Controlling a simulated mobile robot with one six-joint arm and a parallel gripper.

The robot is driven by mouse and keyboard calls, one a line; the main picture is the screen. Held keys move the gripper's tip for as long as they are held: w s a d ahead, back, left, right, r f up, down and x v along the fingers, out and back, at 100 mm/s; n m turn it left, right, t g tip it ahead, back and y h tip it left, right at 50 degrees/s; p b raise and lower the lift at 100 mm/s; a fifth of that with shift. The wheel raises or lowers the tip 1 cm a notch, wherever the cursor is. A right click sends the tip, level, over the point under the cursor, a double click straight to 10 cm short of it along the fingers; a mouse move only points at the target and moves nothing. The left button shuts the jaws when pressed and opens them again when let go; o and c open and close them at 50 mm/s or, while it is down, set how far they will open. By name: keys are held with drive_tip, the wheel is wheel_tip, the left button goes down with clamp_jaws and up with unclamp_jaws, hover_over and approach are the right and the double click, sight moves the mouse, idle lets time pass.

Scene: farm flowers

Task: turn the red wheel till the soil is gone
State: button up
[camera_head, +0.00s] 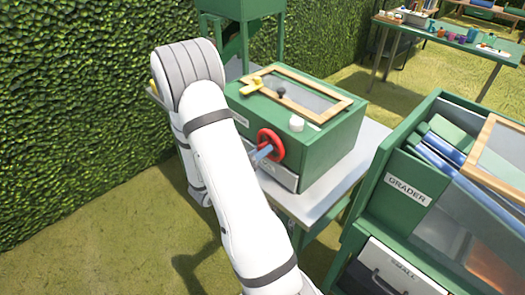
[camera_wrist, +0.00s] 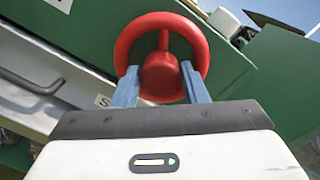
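The red wheel (camera_head: 277,144) is on the front of a green box machine (camera_head: 325,155) and fills the upper middle of the wrist view (camera_wrist: 161,20). My gripper (camera_head: 262,153) is at the wheel. In the wrist view its two blue-grey fingers (camera_wrist: 160,67) stand apart, one on each side of the wheel's hub, overlapping the lower rim. A small gap seems to show beside the hub; I cannot tell whether the fingers touch it. A wood-framed clear pane (camera_head: 308,97) tops the box. No soil can be made out in either view.
The box stands on a grey table (camera_head: 345,180). A white cup (camera_head: 296,124) and black knob (camera_head: 281,92) are on top. A hedge (camera_head: 80,100) is on the left. A drawer handle (camera_wrist: 30,82) is left of the wheel.

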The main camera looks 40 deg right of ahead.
drive_tip(key=c, duration=0.5)
drive_tip(key=shift+d, duration=0.35)
drive_tip(key=m+b, duration=1)
drive_tip(key=b, duration=0.3)
drive_tip(key=m+b, duration=1)
drive_tip(key=b, duration=0.3)
drive_tip(key=f+m+g+b, duration=0.1)
drive_tip(key=m+b, duration=0.9)
drive_tip(key=b, duration=0.4)
drive_tip(key=shift+a+m, duration=0.3)
drive_tip(key=shift+a, duration=0.05)
drive_tip(key=shift+r, duration=0.15)
